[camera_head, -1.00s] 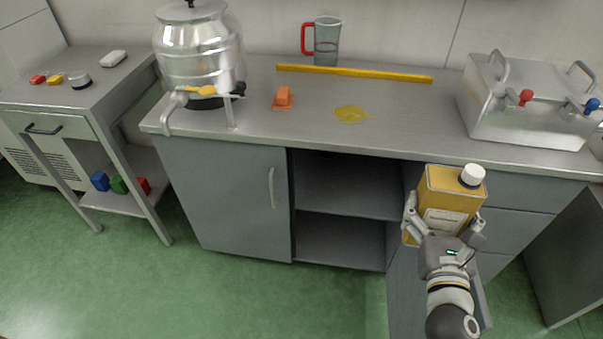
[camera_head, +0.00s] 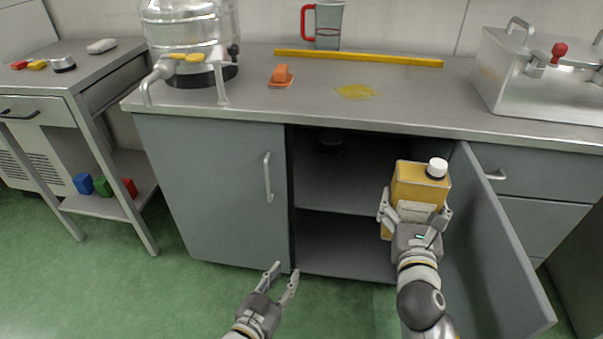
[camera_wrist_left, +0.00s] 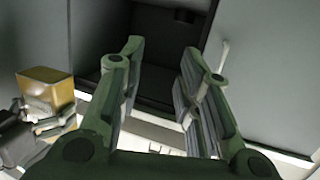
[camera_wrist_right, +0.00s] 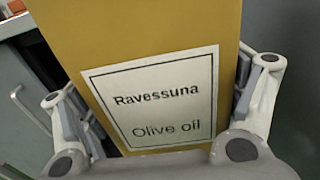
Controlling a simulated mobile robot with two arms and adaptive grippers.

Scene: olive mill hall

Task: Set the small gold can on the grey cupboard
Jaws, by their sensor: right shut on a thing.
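The gold can (camera_head: 408,183) has a white cap and a white label reading "Ravessuna Olive oil" in the right wrist view (camera_wrist_right: 160,95). My right gripper (camera_head: 413,212) is shut on its sides and holds it upright, in front of the open right bay. The grey cupboard (camera_head: 212,195) has a steel top (camera_head: 420,100), a closed left door and an open right door (camera_head: 500,250). My left gripper (camera_head: 283,274) is open and empty, low in front of the cupboard. The can also shows in the left wrist view (camera_wrist_left: 45,92).
A small dark object (camera_head: 330,143) is inside the bay.

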